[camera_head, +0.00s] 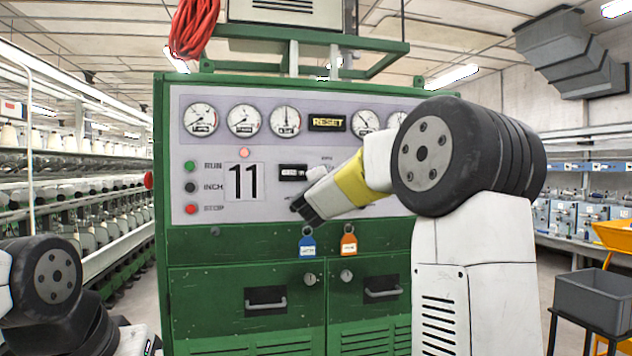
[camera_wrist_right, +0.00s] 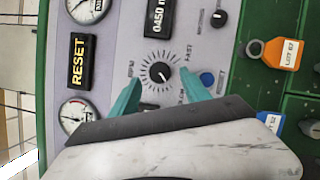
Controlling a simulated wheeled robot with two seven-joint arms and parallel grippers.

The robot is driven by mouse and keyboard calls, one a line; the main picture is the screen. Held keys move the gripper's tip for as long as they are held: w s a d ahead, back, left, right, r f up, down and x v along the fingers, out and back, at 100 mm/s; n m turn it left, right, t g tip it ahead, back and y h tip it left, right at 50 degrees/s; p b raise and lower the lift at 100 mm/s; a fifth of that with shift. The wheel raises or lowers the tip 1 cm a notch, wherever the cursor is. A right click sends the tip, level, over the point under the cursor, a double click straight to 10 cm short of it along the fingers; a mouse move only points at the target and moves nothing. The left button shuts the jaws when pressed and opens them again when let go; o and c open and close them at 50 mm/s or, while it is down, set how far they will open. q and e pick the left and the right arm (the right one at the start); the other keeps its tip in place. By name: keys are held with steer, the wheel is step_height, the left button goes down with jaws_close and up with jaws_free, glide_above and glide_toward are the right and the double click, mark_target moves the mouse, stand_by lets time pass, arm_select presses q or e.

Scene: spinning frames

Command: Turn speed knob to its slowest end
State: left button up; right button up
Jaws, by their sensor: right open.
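The black speed knob (camera_wrist_right: 160,73) sits in the middle of a ring of tick marks on the grey panel in the right wrist view. "FAST" is printed to its right; a label below it is partly covered by my finger. Its exact pointer direction is too small to tell. My right gripper (camera_wrist_right: 163,80) is open, with one teal finger on each side of the knob; I cannot tell whether they touch it. In the head view my right gripper (camera_head: 304,209) is at the lower middle of the panel and hides the knob. My left arm shows at lower left, its gripper out of view.
A blue button (camera_wrist_right: 207,78) and a smaller knob (camera_wrist_right: 218,18) are near the speed knob. Blue (camera_head: 308,246) and orange (camera_head: 348,244) tags hang below the panel. Several gauges line the top of the green cabinet (camera_head: 230,240). A grey bin (camera_head: 592,300) stands at right.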

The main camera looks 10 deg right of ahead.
steer(key=v, duration=0.3)
steer(key=shift+s+a+f, duration=0.1)
steer(key=shift+s+a, duration=0.05)
steer(key=shift+s, duration=0.2)
steer(key=s+d+f+m+g, duration=0.45)
steer(key=s+f, duration=0.25)
steer(key=s, duration=0.2)
steer(key=s+d+f+m+g, duration=0.4)
steer(key=s+d+f+m, duration=0.15)
steer(key=s, duration=0.35)
steer(key=s+a+f+m+g+y, duration=0.2)
steer(key=s+a+f, duration=0.4)
steer(key=s, duration=0.3)
steer(key=s+a+f+m+g+y, duration=0.2)
steer(key=s+a+f+m+y, duration=0.3)
steer(key=s+a, duration=0.4)
steer(key=shift+s+f+y, duration=0.6)
steer(key=shift+f+y, duration=0.2)
steer(key=shift+f, duration=0.05)
